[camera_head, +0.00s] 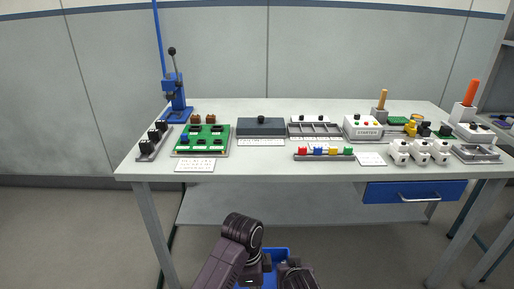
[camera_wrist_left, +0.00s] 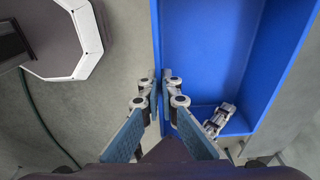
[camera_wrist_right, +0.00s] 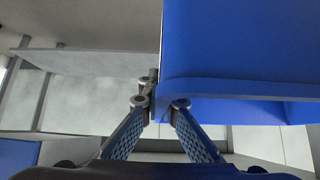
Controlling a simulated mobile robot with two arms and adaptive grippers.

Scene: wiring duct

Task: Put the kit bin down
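The blue kit bin (camera_head: 275,252) shows at the bottom of the head view, low in front of the table and partly hidden by my arms. In the left wrist view the bin (camera_wrist_left: 205,50) lies to the right, and my left gripper (camera_wrist_left: 157,100) has its fingers on either side of its wall, shut on it. In the right wrist view the bin (camera_wrist_right: 240,45) fills the upper right, and my right gripper (camera_wrist_right: 158,98) is shut on its wall edge. A grey jointed piece (camera_wrist_left: 218,120) shows at the bin's near end, perhaps my right gripper's finger.
The white table (camera_head: 260,172) carries a green board (camera_head: 203,138), a dark box (camera_head: 261,127), a starter box (camera_head: 363,127), a strip of coloured blocks (camera_head: 324,153) and white parts (camera_head: 420,151). A lower shelf (camera_head: 280,205) beneath looks clear. A blue drawer (camera_head: 414,191) hangs at right.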

